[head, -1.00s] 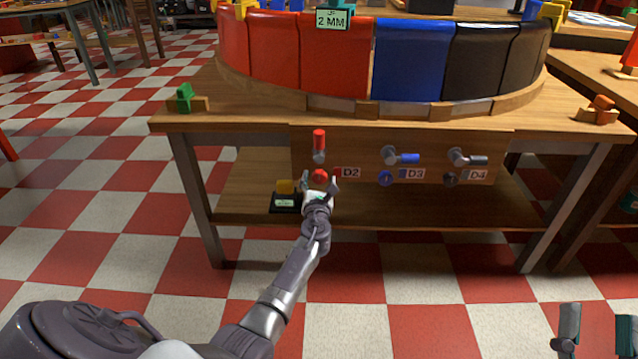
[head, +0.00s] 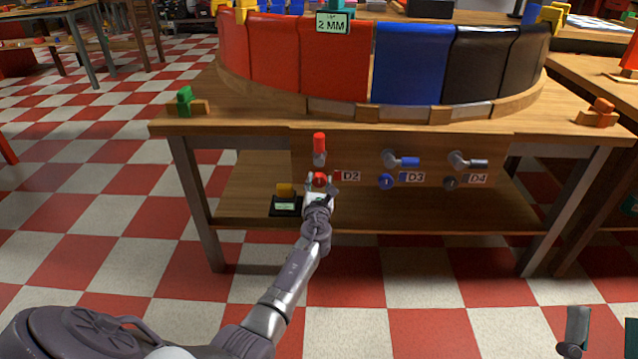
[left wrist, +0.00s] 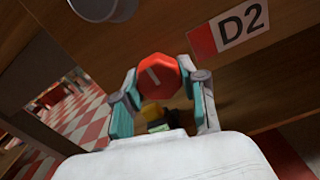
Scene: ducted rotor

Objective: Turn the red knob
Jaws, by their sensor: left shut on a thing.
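The red knob (head: 320,179) sits on the wooden front panel below the table top, beside the D2 label (head: 350,176). In the left wrist view the red knob (left wrist: 160,76) is a faceted disc with a pale line that leans up to the left. My left gripper (head: 321,187) is at the knob, and in the left wrist view its two fingers (left wrist: 156,92) are shut on the knob's sides. A red-handled lever (head: 319,143) points up just above the knob. A bit of my right gripper (head: 577,330) may show at the lower right; its fingertips are unclear.
The blue knob (head: 387,182) with a blue lever (head: 405,161), and the dark knob (head: 451,182) with a dark lever (head: 470,161), are to the right on the panel. A small black stand with a yellow top (head: 286,190) is on the lower shelf, left of my gripper.

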